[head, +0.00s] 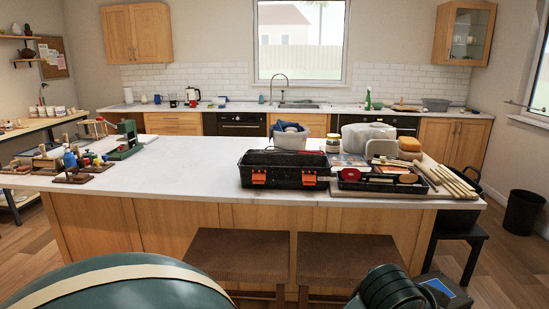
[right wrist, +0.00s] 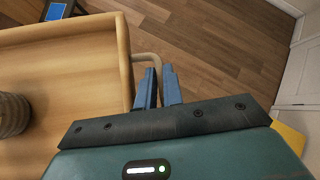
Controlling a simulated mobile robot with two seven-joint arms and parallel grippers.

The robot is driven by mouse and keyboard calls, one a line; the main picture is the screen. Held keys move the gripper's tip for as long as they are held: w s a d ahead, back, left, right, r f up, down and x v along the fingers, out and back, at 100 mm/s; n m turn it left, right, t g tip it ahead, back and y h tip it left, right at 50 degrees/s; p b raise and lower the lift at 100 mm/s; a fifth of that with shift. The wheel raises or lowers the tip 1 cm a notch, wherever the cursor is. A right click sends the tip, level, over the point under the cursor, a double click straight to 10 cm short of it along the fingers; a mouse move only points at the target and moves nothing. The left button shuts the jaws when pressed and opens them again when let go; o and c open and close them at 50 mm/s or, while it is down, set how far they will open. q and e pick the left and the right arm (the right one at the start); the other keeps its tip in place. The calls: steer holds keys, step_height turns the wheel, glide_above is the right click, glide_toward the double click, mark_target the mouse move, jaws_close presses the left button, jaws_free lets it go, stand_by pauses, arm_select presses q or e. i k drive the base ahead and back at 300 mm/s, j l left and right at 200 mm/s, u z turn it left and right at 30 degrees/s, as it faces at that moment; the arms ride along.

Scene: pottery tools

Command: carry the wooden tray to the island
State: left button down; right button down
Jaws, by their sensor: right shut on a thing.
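The wooden tray (right wrist: 75,65) fills the left side of the right wrist view, with a raised rim and a pale curved handle (right wrist: 149,57) on its right side. My right gripper (right wrist: 159,82) is shut on that handle. A dark ribbed round object (right wrist: 13,114) is inside the tray at the left edge, partly cut off. The tray is not visible in the head view. The island (head: 185,175), with a white top and wooden sides, stands ahead in the head view. My left gripper is not in view.
A black toolbox (head: 283,170) and several pottery tools crowd the island's right half. A green clamp-like tool (head: 126,142) and small items stand at its left end. The counter between is clear. Two brown stools (head: 238,247) (head: 345,252) stand at the near side.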

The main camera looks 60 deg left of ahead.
mark_target(153, 177)
steer(key=u, duration=2.7)
steer(key=i+u, duration=0.1)
steer(key=u, duration=0.25)
steer(key=i+j+u, duration=0.1)
steer(key=u, duration=0.25)
steer(key=i+z, duration=0.1)
steer(key=i, duration=0.75)
steer(key=i+u, duration=0.15)
steer(key=i, duration=0.65)
steer(key=i+z, duration=0.15)
steer(key=i, duration=0.65)
steer(key=i+z, duration=0.2)
steer(key=z, duration=0.15)
steer(key=i+z, duration=0.2)
steer(key=z, duration=0.2)
